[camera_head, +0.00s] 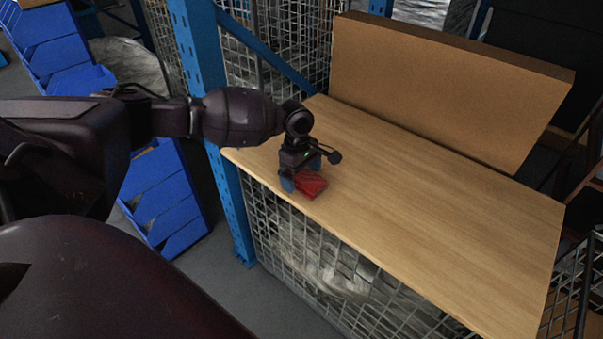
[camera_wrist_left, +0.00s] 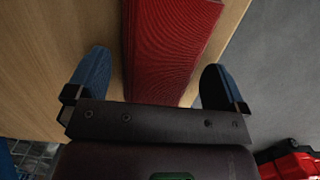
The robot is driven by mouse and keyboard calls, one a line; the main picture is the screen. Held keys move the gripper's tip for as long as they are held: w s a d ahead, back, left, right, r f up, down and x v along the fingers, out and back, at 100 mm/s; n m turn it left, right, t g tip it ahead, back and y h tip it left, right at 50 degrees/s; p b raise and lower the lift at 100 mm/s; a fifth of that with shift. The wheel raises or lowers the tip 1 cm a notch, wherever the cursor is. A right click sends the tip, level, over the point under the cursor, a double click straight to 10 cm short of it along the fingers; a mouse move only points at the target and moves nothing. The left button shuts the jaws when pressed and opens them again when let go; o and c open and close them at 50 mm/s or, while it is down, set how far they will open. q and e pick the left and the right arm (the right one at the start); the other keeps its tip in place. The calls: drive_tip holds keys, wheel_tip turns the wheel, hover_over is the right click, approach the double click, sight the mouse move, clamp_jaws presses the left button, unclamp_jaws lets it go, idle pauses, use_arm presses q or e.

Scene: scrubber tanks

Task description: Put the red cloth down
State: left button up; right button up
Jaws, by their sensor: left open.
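The red cloth (camera_head: 308,183) lies on the wooden tabletop (camera_head: 430,208) close to its front left edge. In the left wrist view the cloth (camera_wrist_left: 168,45) is a folded, ribbed red strip between the two blue fingers. My left gripper (camera_head: 300,186) is open around the cloth, low over the table. In the left wrist view a gap shows between each finger of the left gripper (camera_wrist_left: 155,85) and the cloth. My right gripper is not in either view.
A tall brown board (camera_head: 440,90) stands along the table's back. A blue upright post (camera_head: 215,110) rises at the table's left end, with blue bins (camera_head: 160,195) beyond it. Wire mesh (camera_head: 320,265) is below the front edge. The table's right part is clear.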

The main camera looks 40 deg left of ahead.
sight(303, 173)
use_arm(q)
drive_tip(key=shift+f, duration=0.2)
drive_tip(key=r, duration=0.3)
drive_tip(key=r+p, duration=0.1)
drive_tip(key=r, duration=0.1)
drive_tip(key=shift+w+a, duration=0.25)
drive_tip(key=shift+w, duration=0.05)
drive_tip(key=r, duration=0.3)
drive_tip(key=r+p, duration=0.1)
drive_tip(key=shift+a+r, duration=0.4)
drive_tip(key=shift+r, duration=0.45)
